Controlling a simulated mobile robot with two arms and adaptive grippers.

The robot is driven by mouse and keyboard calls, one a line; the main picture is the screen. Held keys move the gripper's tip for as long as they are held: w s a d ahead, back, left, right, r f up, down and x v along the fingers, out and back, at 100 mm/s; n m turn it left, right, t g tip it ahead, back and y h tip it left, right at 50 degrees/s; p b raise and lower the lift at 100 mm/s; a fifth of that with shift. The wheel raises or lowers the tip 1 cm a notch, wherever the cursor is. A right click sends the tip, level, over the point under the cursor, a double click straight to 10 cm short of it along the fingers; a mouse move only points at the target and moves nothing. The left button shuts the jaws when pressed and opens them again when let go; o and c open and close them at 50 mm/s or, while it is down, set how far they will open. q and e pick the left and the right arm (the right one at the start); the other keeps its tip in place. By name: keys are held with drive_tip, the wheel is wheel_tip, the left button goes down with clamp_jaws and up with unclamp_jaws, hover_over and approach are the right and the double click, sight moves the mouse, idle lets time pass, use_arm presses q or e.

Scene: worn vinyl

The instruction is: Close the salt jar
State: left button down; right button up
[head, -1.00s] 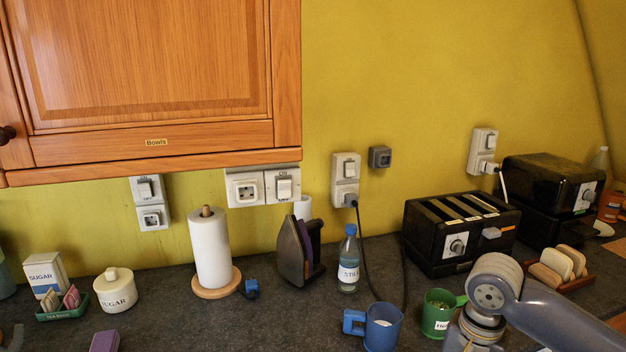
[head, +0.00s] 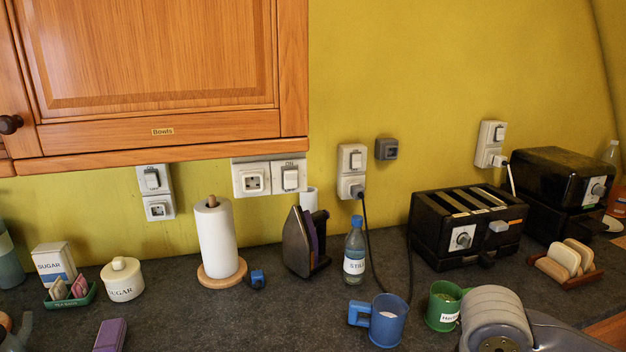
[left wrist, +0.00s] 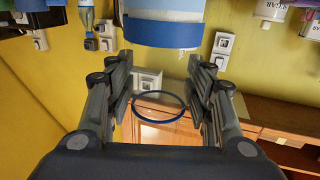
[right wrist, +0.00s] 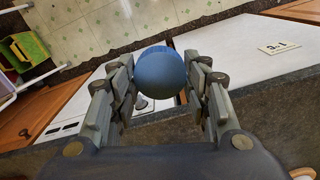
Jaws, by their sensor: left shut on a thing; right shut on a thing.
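In the left wrist view, which is upside down, my left gripper (left wrist: 160,100) is shut on what looks like the clear-walled salt jar. Its thin blue rim (left wrist: 158,119) shows between the fingers, and a pale and blue band of the jar (left wrist: 160,36) lies past the fingertips. No lid shows on this rim. In the right wrist view, my right gripper (right wrist: 158,85) is shut on a round blue lid (right wrist: 158,72), held above the floor and counter edge.
On the counter stand a blue mug (head: 387,322), a green mug (head: 441,307), a bottle (head: 355,252), an iron (head: 300,245), a paper roll (head: 214,241), a sugar jar (head: 122,281) and a toaster (head: 440,238). A cupboard (head: 150,60) overhangs the left side.

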use_arm(q)
drive_tip(key=shift+r, duration=0.1)
drive_tip(key=w+d+m+g+h, duration=0.2)
drive_tip(key=w+d+m+h, duration=0.1)
drive_tip(key=d, duration=0.4)
drive_tip(key=w+d+r+m+g+h, duration=0.1)
drive_tip(key=w+d+m+g+h, duration=0.1)
drive_tip(key=d+m+h, duration=0.3)
drive_tip(key=w+d+h, duration=0.1)
drive_tip(key=d+h, duration=0.1)
drive_tip(key=h, duration=0.1)
drive_tip(key=shift+h, duration=0.3)
use_arm(e)
drive_tip(key=w+a+r, duration=0.2)
drive_tip(key=a+r, duration=0.3)
drive_tip(key=a, duration=0.3)
drive_tip(key=w+a+r, duration=0.2)
drive_tip(key=a+r, duration=0.3)
drive_tip(key=a, duration=0.3)
drive_tip(key=w+a+r+n, duration=0.1)
drive_tip(key=a+r, duration=0.3)
drive_tip(key=a, duration=0.4)
drive_tip(key=shift+w+r, duration=0.4)
drive_tip(key=shift+w, duration=0.15)
drive_tip(key=shift+f, duration=0.15)
drive_tip(key=shift+f, duration=1.9)
